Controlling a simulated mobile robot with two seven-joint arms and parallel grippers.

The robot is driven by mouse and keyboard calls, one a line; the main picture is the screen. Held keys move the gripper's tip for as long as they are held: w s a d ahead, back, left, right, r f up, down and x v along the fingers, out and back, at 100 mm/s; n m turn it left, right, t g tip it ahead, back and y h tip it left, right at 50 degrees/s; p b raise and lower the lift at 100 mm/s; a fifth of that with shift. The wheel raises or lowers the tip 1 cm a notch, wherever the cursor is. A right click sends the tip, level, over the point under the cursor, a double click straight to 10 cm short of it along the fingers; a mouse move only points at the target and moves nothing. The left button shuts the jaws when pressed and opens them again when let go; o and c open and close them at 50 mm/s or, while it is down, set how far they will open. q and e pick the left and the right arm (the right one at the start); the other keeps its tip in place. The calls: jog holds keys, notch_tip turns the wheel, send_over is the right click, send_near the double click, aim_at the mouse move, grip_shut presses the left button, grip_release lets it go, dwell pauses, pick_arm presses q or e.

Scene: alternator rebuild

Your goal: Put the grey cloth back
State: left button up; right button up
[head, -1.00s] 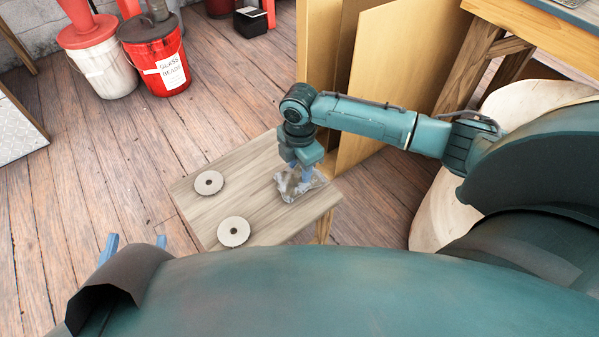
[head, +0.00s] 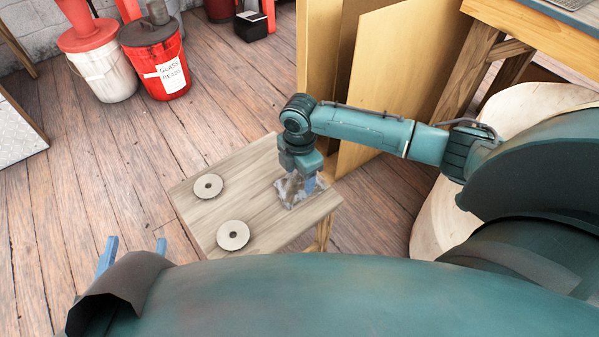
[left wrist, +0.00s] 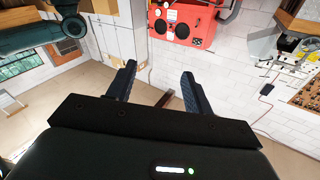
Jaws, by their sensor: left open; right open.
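The grey cloth (head: 289,194) lies crumpled on the right end of a small wooden table (head: 215,215) in the head view. My right gripper (head: 301,190) points down over the cloth, its blue fingers at the cloth and partly hiding it. The fingers are open; whether they touch the cloth I cannot tell. My left gripper (head: 134,250) is at the lower left of the head view, off the table's left side, open and empty. Its open fingers also show in the left wrist view (left wrist: 158,85), with nothing between them.
Two pale discs with centre holes, one farther (head: 208,187) and one nearer (head: 233,236), lie on the table. Upright wooden panels (head: 400,70) stand behind my right forearm. A white bucket (head: 104,75) and a red bucket (head: 160,75) stand at the back left. Floor left of the table is clear.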

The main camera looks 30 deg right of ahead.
notch_tip(320, 180, up, 12)
jog(key=p, duration=0.4)
jog(key=s+a+f+m+t+y, duration=0.2)
jog(key=s+a+y, duration=0.1)
jog(key=a, duration=0.4)
jog(key=s+a+f+m+t+y, duration=0.2)
jog(key=s+a+f+t+y, duration=0.1)
jog(key=a, duration=0.5)
pick_arm(q)
jog(key=n+g+y, duration=0.1)
jog(key=a+g+y, duration=0.1)
jog(key=shift+s+a+f+n+g, duration=0.1)
jog(key=shift+a+f+n+g, duration=0.05)
jog(key=shift+a+n+g, duration=0.2)
pick_arm(e)
jog(key=s+d+r+m+t, duration=0.4)
jog(key=s+r+m+t, duration=0.4)
jog(key=r+m+t, duration=0.1)
notch_tip(320, 180, up, 2)
jog(key=shift+m+t, duration=0.3)
jog(key=shift+m, duration=0.3)
pick_arm(q)
jog(key=shift+d, duration=0.1)
pick_arm(e)
jog(key=shift+d, duration=0.1)
